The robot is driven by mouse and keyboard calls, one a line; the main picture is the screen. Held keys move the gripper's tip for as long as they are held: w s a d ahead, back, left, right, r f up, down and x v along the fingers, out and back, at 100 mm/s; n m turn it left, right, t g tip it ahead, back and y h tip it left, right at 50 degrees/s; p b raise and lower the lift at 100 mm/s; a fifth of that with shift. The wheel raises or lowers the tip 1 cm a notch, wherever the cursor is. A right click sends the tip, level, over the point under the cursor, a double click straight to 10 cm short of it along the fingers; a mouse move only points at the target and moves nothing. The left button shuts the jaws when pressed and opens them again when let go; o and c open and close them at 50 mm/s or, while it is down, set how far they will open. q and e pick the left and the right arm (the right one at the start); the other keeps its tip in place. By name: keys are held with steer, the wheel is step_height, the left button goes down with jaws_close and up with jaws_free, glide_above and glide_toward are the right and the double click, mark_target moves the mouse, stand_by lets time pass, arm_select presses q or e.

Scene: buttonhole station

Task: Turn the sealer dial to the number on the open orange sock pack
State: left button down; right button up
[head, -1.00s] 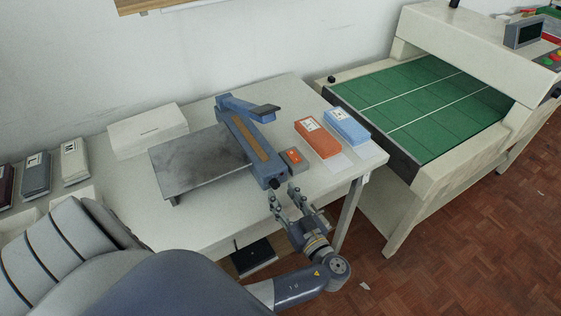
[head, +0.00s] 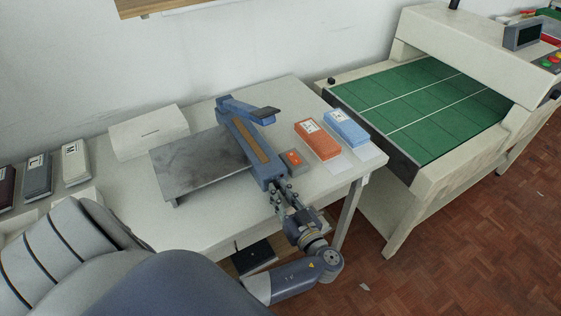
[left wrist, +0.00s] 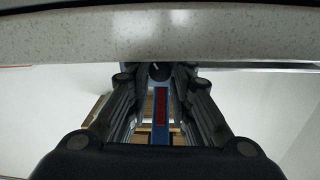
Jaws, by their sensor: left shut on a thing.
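The blue sealer (head: 240,135) stands on the white table with its arm raised. Its dial is on the front end, hidden by my fingers in the head view. In the left wrist view the dial (left wrist: 158,71) is a black knob with a pale pointer mark, above a red strip on the blue body. My left gripper (head: 280,190) is at the sealer's front end, shut on the dial, with a finger on each side. The orange sock pack (head: 320,143) lies right of the sealer; its label is too small to read. My right gripper is not in view.
A blue pack (head: 347,127) lies beside the orange one. A small box with an orange top (head: 292,158) sits close to the sealer. A grey metal plate (head: 190,165) lies left of it, with a white box (head: 148,132) behind. A green-bed machine (head: 420,95) stands right.

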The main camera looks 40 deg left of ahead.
arm_select(q)
steer(key=shift+m+b, duration=0.35)
steer(key=shift+m, duration=0.95)
steer(key=c, duration=1.4)
jaws_free()
steer(key=v, duration=1.2)
steer(key=shift+r, duration=0.1)
